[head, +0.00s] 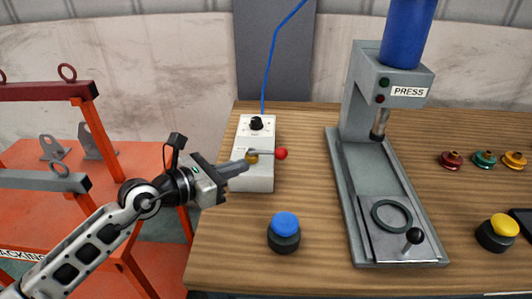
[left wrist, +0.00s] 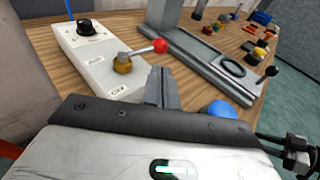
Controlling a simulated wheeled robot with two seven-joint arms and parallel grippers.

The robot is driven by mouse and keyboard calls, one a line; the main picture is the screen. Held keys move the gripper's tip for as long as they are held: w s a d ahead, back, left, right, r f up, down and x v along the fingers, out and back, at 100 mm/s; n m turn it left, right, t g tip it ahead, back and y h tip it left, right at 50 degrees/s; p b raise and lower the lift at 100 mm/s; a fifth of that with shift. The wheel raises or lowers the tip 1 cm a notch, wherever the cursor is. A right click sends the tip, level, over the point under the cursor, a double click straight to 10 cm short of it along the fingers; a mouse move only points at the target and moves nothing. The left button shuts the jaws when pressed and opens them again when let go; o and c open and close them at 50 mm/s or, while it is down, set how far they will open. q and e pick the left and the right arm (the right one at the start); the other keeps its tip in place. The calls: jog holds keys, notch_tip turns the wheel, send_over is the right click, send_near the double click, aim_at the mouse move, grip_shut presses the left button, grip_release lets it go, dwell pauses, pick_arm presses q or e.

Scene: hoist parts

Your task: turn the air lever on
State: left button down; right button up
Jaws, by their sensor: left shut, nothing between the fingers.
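The air lever (head: 281,153) is a metal arm with a red ball end on a brass pivot, mounted on a white control box (head: 255,180). Its arm points right, out past the box's right edge. It also shows in the left wrist view (left wrist: 159,46), with a label that seems to read OFF below the brass pivot. My left gripper (head: 243,165) is shut and empty, its fingertips close to the brass pivot on the lever's near left side. In the left wrist view the fingers (left wrist: 162,84) appear just below the lever; contact cannot be told. My right gripper is out of view.
A black knob (head: 256,123) and blue hose are at the box's back. A blue button (head: 285,230) stands in front of the box. A grey press (head: 360,190) is to the right, with a yellow button (head: 498,231) beyond. A red rack (head: 60,200) stands left of the wooden table.

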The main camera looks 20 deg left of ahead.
aim_at(276, 155)
pick_arm(q)
jog(key=x, duration=0.6)
jog(key=shift+w+d+p, duration=0.2)
jog(key=shift+p, duration=0.1)
jog(key=shift+x, duration=0.8)
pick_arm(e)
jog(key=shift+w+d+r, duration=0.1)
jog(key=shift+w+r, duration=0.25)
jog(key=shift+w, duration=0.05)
pick_arm(q)
jog(key=shift+a, duration=0.1)
